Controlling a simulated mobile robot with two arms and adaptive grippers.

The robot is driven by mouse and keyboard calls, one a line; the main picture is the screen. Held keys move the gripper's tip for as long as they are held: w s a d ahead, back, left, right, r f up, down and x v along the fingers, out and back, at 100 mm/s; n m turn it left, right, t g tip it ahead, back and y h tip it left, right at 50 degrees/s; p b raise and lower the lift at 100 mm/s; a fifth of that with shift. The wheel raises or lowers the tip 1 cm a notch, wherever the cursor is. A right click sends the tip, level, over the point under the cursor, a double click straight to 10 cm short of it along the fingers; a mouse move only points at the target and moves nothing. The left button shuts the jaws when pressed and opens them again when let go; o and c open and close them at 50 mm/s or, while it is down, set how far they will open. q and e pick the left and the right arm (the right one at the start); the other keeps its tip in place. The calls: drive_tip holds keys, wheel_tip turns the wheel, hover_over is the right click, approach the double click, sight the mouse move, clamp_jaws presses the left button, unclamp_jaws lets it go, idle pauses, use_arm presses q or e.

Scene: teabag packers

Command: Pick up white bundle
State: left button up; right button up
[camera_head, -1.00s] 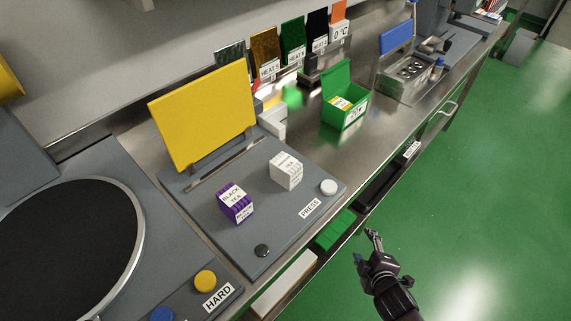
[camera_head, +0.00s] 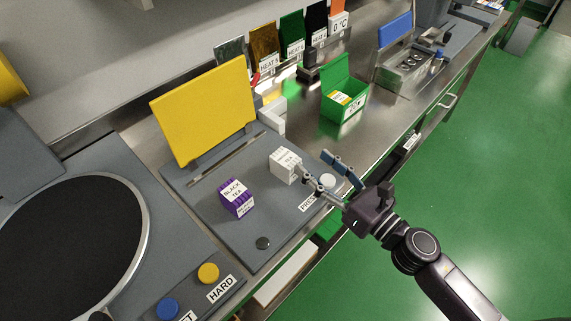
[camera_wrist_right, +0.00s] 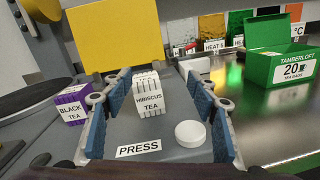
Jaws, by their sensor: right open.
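The white bundle (camera_head: 285,166), labelled hibiscus tea, stands on the grey press plate (camera_head: 222,232). In the right wrist view the white bundle (camera_wrist_right: 148,93) shows between the fingers, beyond the tips. My right gripper (camera_head: 322,174) is open and empty, just right of the bundle, with its fingers pointing at it. In the right wrist view its blue-padded fingers (camera_wrist_right: 158,108) stand wide apart. I see no contact with the bundle.
A purple black tea bundle (camera_head: 236,199) stands left of the white one. A white button (camera_head: 328,180) is close to my right fingers. A yellow panel (camera_head: 203,112) rises behind. An open green box (camera_head: 344,101) stands further right on the metal counter.

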sight(286, 158)
drive_tip(key=n+g, duration=0.1)
drive_tip(key=n, duration=0.1)
drive_tip(key=s+a+f+n+y, duration=0.1)
drive_tip(key=shift+s+a+f+n+g, duration=0.15)
drive_tip(key=shift+a+n+g, duration=0.15)
drive_tip(key=shift+n+g, duration=0.1)
drive_tip(key=shift+a+y, duration=0.25)
drive_tip(key=shift+y, duration=0.05)
drive_tip(key=p+x, duration=0.1)
drive_tip(key=x, duration=0.2)
drive_tip(key=p+x, duration=0.2)
drive_tip(key=x, duration=0.1)
drive_tip(key=shift+w+p, duration=0.3)
drive_tip(key=shift+w, duration=0.2)
drive_tip(key=shift+w+a+f, duration=0.15)
drive_tip(key=shift+w+a, duration=0.05)
drive_tip(key=shift+a, duration=0.15)
drive_tip(key=c, duration=1.2)
drive_tip(key=shift+o, duration=0.2)
